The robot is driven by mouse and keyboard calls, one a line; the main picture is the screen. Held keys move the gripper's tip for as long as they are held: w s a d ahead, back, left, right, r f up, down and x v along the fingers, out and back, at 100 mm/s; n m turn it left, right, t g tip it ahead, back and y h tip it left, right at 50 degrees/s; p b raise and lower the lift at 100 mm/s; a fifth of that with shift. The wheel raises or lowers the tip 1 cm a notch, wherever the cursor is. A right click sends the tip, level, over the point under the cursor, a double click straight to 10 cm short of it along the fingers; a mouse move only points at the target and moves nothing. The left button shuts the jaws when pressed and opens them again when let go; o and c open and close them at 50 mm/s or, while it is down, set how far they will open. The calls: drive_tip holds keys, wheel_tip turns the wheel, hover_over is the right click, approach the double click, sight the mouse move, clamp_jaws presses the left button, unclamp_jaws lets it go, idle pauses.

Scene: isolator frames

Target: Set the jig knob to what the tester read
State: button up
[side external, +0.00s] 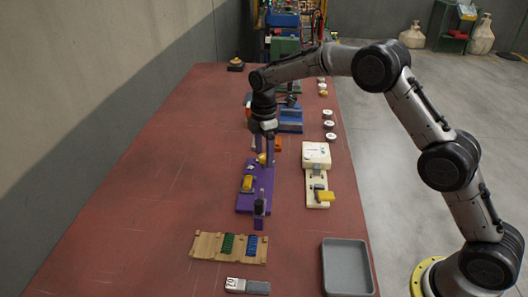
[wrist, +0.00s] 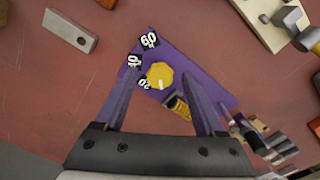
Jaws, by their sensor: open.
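The purple jig (wrist: 205,72) carries a yellow knob (wrist: 160,75) with a white pointer mark. In the wrist view the mark points down, away from the labels 60, 40 and 20 along the knob's left side; 20 is nearest to it. My gripper (wrist: 159,76) is open, its fingers either side of the knob, apart from it as far as I can tell. In the side view my gripper (side external: 265,156) is low over the far part of the jig (side external: 266,180). A cream unit with a white dial face (side external: 316,150), perhaps the tester, stands to the right; its reading is too small to tell.
A yellow piece (side external: 326,196) is at the cream unit's near end. A wooden rack (side external: 205,244) with green and blue parts, a grey tray (side external: 346,266) and a small pale block (side external: 235,284) lie nearer. The table's left side is clear.

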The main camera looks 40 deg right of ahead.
drive_tip(key=shift+c, duration=0.2)
clamp_jaws()
drive_tip(key=shift+m, duration=0.3)
drive_tip(key=m, duration=0.4)
drive_tip(key=shift+m, duration=0.4)
drive_tip(key=m, duration=1)
drive_tip(key=shift+m, duration=0.4)
drive_tip(key=shift+r+m, duration=0.1)
drive_tip(key=shift+m, duration=2.1)
